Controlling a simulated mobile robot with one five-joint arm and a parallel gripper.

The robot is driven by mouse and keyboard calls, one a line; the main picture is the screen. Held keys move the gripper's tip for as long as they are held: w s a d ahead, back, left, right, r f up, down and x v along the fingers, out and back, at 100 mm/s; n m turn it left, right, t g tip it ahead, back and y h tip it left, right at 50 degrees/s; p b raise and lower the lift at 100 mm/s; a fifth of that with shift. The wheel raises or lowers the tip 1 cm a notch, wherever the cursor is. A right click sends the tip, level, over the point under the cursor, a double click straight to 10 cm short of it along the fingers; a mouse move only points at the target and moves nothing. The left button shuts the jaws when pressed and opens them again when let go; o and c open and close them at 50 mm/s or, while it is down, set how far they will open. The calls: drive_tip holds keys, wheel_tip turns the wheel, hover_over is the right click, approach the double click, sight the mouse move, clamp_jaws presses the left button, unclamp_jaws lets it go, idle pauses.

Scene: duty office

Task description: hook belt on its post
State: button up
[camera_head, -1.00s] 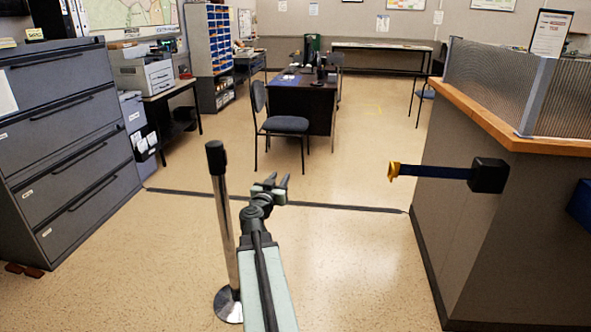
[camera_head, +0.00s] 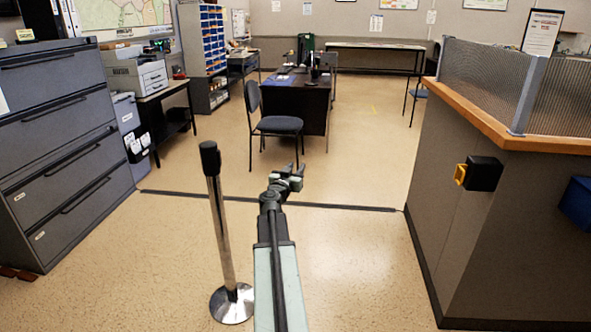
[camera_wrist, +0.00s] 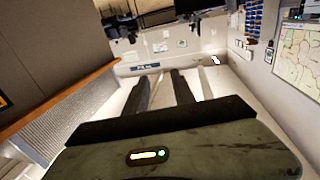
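The belt's black housing (camera_head: 484,173) is fixed to the side of the counter at the right. The post (camera_head: 219,225) is a slim silver pole with a black top, upright on a round base left of my arm. My gripper (camera_head: 297,170) is raised to the right of the post top, well left of the belt housing. Its two fingers stand apart with nothing between them. In the wrist view the fingers (camera_wrist: 160,92) are also spread and empty.
The counter (camera_head: 465,240) with a wooden edge and mesh screen fills the right. Grey filing cabinets (camera_head: 60,140) stand at the left. A chair (camera_head: 278,124) and desk (camera_head: 300,95) are farther back. A dark strip (camera_head: 270,201) crosses the floor. Open floor lies between post and counter.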

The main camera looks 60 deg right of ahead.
clamp_jaws()
idle(1.3)
unclamp_jaws()
drive_tip(key=s+a, duration=0.1)
drive_tip(key=a, duration=0.6)
drive_tip(key=shift+s+a, duration=0.25)
drive_tip(key=shift+a, duration=0.1)
